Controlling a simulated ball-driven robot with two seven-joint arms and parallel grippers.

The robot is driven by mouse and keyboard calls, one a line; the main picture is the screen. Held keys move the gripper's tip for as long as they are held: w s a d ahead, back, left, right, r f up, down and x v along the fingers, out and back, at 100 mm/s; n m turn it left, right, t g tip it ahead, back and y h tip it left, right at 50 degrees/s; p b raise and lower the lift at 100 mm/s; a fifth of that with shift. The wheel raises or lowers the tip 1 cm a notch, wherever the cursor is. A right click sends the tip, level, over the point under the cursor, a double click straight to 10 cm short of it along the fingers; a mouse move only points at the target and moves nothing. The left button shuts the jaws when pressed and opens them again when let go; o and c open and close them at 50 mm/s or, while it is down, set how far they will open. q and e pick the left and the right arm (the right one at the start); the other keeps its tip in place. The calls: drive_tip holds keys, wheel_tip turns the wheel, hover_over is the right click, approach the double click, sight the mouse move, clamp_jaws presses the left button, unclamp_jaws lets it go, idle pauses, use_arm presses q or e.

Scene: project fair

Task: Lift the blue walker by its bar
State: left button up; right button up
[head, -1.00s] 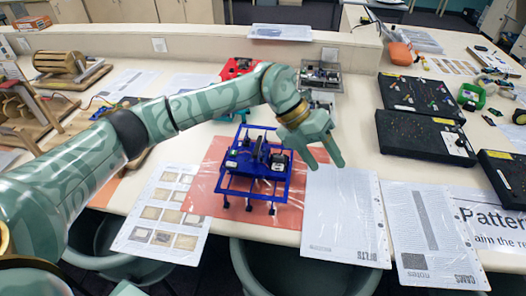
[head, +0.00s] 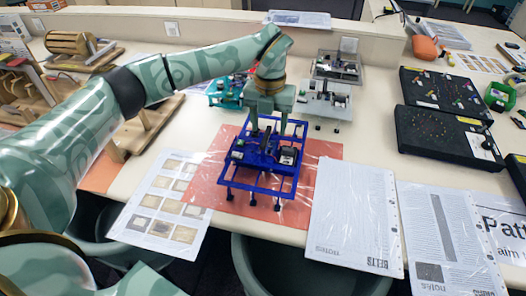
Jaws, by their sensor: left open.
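The blue walker (head: 264,180), an open frame with a dark mechanism on top and several short legs, stands upright on an orange mat (head: 325,165). My left gripper (head: 268,125) points down at the walker's far side, its two fingers apart. The fingertips overlap the far part of the blue frame in the picture. I cannot tell whether they touch the bar or straddle it. The walker's far edge is partly hidden by the fingers. My right gripper is not in view.
A teal walker (head: 226,91) and a grey one (head: 325,103) stand behind. Sheets of paper (head: 352,215) flank the mat. Black boards (head: 445,137) lie on the right and wooden models (head: 70,45) on the left. The table's front edge is close to the mat.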

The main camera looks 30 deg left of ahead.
sight(267, 134)
use_arm(q)
wheel_tip(267, 134, down, 5)
drive_tip(key=shift+s+a+f+b, duration=0.1)
drive_tip(key=shift+a+f+b, duration=0.05)
drive_tip(key=shift+b, duration=0.4)
drive_tip(key=c, duration=0.8)
drive_tip(key=shift+c, duration=0.2)
